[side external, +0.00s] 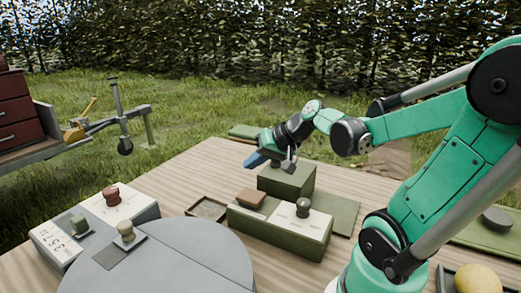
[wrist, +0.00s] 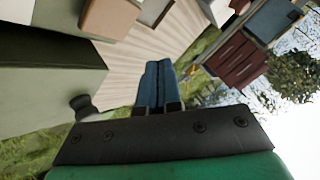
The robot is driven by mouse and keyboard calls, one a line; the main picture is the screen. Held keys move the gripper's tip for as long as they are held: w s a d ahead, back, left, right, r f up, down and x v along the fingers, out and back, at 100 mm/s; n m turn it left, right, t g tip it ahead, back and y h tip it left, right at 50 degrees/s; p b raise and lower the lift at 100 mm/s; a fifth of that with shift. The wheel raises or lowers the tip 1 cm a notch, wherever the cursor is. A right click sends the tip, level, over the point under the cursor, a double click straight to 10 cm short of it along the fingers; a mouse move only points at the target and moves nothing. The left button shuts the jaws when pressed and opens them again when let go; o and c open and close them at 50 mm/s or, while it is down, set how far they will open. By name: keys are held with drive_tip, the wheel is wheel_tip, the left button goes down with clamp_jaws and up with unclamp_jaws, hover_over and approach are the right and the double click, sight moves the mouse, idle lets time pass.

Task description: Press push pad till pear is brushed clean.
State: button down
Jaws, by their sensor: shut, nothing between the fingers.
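My gripper (side external: 258,160) has blue fingers, shut and empty, held in the air by the upper left of a green block (side external: 286,182). The fingers also show closed together in the wrist view (wrist: 155,85). A brown pad (side external: 251,197), which looks like the push pad, sits on a long green box with a pale top (side external: 280,228), in front of and below my gripper, apart from it. It appears at the top of the wrist view (wrist: 108,18). A yellow fruit (side external: 478,279), perhaps a pear, is cut off at the lower right. No brush is clearly visible.
A dark round knob (side external: 303,207) stands on the long box, right of the pad. A shallow tray (side external: 207,209) lies left of it. A control box (side external: 95,222) with several knobs and a grey round table (side external: 170,262) fill the lower left.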

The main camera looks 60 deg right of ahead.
idle(0.3)
wheel_tip(320, 180, up, 4)
drive_tip(key=shift+f, duration=0.1)
idle(0.3)
approach(242, 193)
drive_tip(key=shift+w+r+x, duration=0.1)
drive_tip(key=shift+x, duration=1.2)
drive_tip(key=shift+w+r+x, duration=0.15)
drive_tip(key=shift+x, duration=1.15)
drive_tip(key=shift+f, duration=0.1)
drive_tip(key=shift+f, duration=0.3)
